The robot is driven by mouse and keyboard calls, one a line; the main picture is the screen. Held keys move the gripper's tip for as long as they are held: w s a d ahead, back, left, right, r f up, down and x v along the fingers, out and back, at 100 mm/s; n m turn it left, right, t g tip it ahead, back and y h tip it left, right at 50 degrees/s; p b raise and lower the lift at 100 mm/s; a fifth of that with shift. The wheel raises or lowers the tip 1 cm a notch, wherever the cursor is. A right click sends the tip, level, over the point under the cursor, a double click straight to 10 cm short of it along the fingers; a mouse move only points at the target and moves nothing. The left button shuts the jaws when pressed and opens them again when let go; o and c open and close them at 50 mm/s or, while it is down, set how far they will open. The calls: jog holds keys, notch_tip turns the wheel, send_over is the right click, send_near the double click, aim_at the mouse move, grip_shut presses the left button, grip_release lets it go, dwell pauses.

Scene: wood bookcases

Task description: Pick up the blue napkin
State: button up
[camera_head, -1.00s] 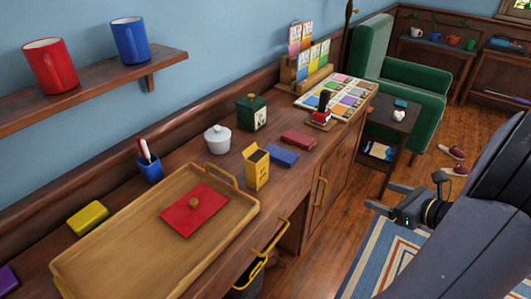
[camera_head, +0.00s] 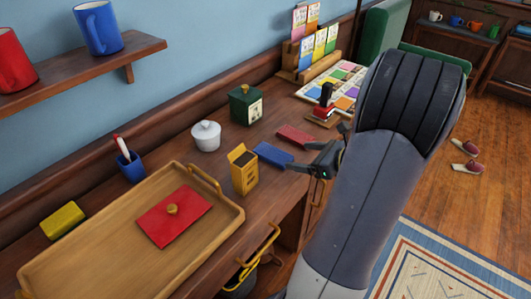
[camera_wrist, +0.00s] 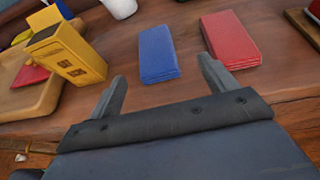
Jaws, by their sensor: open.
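The blue napkin (camera_head: 272,153) is a folded flat stack lying on the wooden sideboard top, between a yellow box and a red folded napkin. In the wrist view the blue napkin (camera_wrist: 158,53) lies ahead of my gripper, roughly between the lines of its two fingers. My gripper (camera_head: 318,157) is open and empty at the sideboard's front edge, just right of the blue napkin in the head view. In the wrist view the fingers of my gripper (camera_wrist: 162,88) are spread wide, short of the napkin.
The yellow box (camera_head: 243,170) stands left of the blue napkin, and the red napkin (camera_head: 295,135) lies on its other side. A wooden tray (camera_head: 110,257) fills the left front.

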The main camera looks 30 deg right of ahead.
aim_at(276, 154)
jog(key=x, duration=0.3)
jog(key=shift+a+x, duration=0.2)
jog(key=shift+x, duration=1.1)
jog(key=shift+a+x, duration=0.15)
jog(key=shift+x, duration=1.1)
jog(key=shift+s, duration=0.15)
jog(key=shift+c, duration=0.2)
